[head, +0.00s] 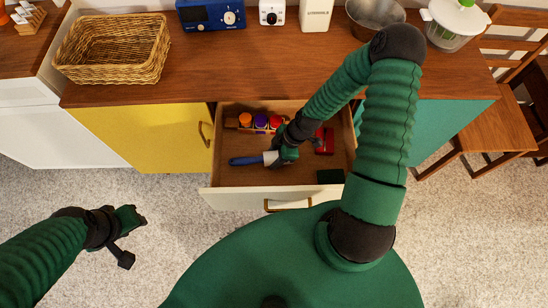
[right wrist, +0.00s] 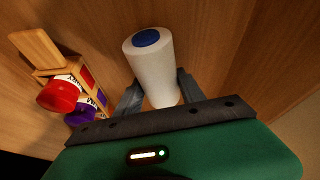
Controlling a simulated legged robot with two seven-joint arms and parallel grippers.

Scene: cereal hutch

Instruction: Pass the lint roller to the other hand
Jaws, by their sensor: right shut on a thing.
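The lint roller has a blue handle (head: 245,161) and a white roll (head: 270,157), and lies low inside the open drawer (head: 230,189). My right gripper (head: 277,156) reaches down into the drawer and is shut on the roller's white roll. In the right wrist view the white roll (right wrist: 152,68) with its blue end stands between the two fingers (right wrist: 158,96). Whether the roller touches the drawer floor is unclear. My left gripper (head: 134,238) is empty over the carpet at the left, well apart from the roller, its fingers spread.
In the drawer are a small wooden rack with colored jars (head: 261,121), a red item (head: 324,141) and a dark green block (head: 330,176). A wicker basket (head: 113,77), blue radio (head: 211,13) and metal bowl (head: 373,16) stand on the wooden top. Carpet is clear between left gripper and drawer.

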